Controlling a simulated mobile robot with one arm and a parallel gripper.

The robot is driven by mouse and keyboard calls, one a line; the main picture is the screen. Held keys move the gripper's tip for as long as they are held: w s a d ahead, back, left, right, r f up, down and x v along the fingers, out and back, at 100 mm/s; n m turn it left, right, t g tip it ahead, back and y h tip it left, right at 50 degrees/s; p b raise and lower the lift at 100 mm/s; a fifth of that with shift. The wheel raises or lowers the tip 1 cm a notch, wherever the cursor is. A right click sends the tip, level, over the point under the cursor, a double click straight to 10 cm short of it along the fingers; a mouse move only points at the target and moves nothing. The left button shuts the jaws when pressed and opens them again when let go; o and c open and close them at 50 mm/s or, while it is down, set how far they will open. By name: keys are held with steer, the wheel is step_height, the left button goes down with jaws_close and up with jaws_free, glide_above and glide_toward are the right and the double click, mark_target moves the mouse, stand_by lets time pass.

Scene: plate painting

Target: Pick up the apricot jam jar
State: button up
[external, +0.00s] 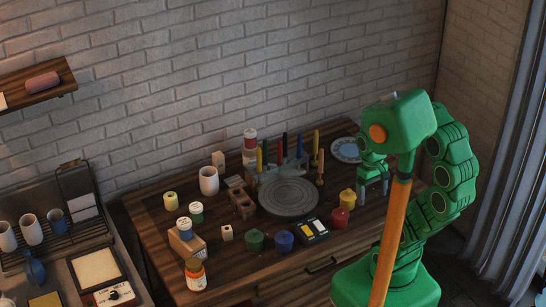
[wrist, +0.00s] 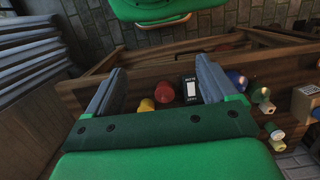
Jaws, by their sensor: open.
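The jar that looks like the apricot jam jar (external: 195,274) stands upright at the front left corner of the wooden table (external: 150,238). It has an orange body and a pale label band; the lettering is too small to read. My gripper (external: 374,191) hangs above the table's right end, far from that jar, with its fingers apart and nothing between them. In the wrist view my gripper (wrist: 160,75) shows both grey fingers spread wide. I cannot clearly make out the jar in the wrist view.
A wooden block (external: 187,244) with a small jar on top stands behind the orange jar. Green (external: 255,240), blue (external: 284,241), red (external: 340,218) and yellow (external: 347,198) pots line the front. A grey turntable (external: 289,197) and a patterned plate (external: 346,150) are farther back.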

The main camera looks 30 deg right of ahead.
steer(key=shift+o, duration=0.4)
steer(key=w+a+m+g+y, duration=0.15)
steer(key=w+a+y, duration=0.3)
steer(key=a, duration=0.95)
steer(key=w+a+m+y, duration=0.25)
steer(key=a+y, duration=0.25)
steer(key=a, duration=0.8)
steer(key=w+a+m+g+y, duration=0.15)
steer(key=w+a+y, duration=0.25)
steer(key=a, duration=1)
steer(key=w+a+f+m+t+y, duration=0.1)
steer(key=w+a+f+m+t, duration=0.2)
steer(key=w+a+f+m, duration=0.35)
steer(key=m+t, duration=0.2)
steer(key=m, duration=0.4)
glide_toward(189, 267)
steer(key=shift+w+a+f+h, duration=0.45)
steer(key=shift+w+a+f, duration=0.15)
steer(key=shift+w+a, duration=0.25)
steer(key=shift+s+x, duration=0.1)
steer(key=shift+x, duration=1.95)
steer(key=shift+s+x, duration=0.15)
steer(key=shift+x, duration=1.85)
